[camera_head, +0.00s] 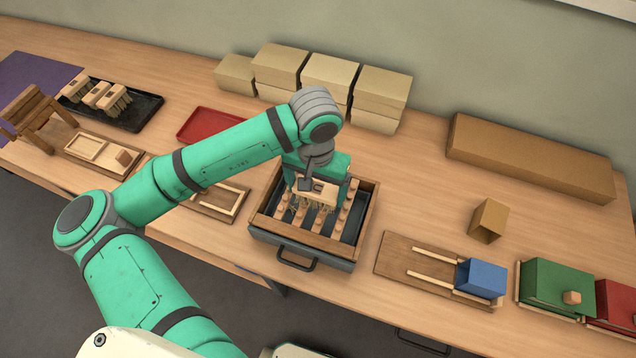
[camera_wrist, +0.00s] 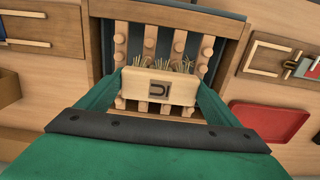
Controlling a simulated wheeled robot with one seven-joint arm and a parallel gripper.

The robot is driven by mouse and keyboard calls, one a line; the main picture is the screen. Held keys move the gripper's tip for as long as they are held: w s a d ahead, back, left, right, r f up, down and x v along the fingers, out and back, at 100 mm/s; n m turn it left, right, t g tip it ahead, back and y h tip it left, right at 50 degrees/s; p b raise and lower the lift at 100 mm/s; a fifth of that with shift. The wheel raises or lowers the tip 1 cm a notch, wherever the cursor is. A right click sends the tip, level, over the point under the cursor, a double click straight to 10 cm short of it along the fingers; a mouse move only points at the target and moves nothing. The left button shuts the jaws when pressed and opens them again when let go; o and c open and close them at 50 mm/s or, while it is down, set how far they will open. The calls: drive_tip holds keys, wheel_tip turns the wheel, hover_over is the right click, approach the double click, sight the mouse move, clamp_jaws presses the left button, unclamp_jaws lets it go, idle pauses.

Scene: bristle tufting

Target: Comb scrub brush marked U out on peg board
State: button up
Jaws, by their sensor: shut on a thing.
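The scrub brush marked U (camera_wrist: 157,87) is a pale wooden block with straw-coloured bristles on its far side in the wrist view. My gripper (camera_wrist: 157,92) is shut on it, one finger at each end. In the head view the brush (camera_head: 318,190) is held over the peg board, its bristles down among the pegs. The peg board (camera_head: 367,196) is a wooden-framed tray with rows of round wooden pegs and a dark handle at the front. It also shows in the wrist view (camera_wrist: 122,11). My fingers partly hide the brush in the head view, and whether bristles touch pegs is unclear.
A black tray (camera_head: 146,118) with several brushes lies at the left, near a wooden stand (camera_head: 38,112). A red tray (camera_head: 197,124) lies behind my arm. Boxes (camera_head: 330,80) stand at the back. A rail board with a blue block (camera_head: 482,278) is at the right.

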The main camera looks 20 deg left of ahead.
drive_tip(key=shift+s+f, duration=0.1)
drive_tip(key=shift+w, duration=0.45)
drive_tip(key=shift+c, duration=1)
drive_tip(key=w+r, duration=0.4)
drive_tip(key=r, duration=0.2)
idle(1.1)
drive_tip(key=shift+d+r, duration=0.1)
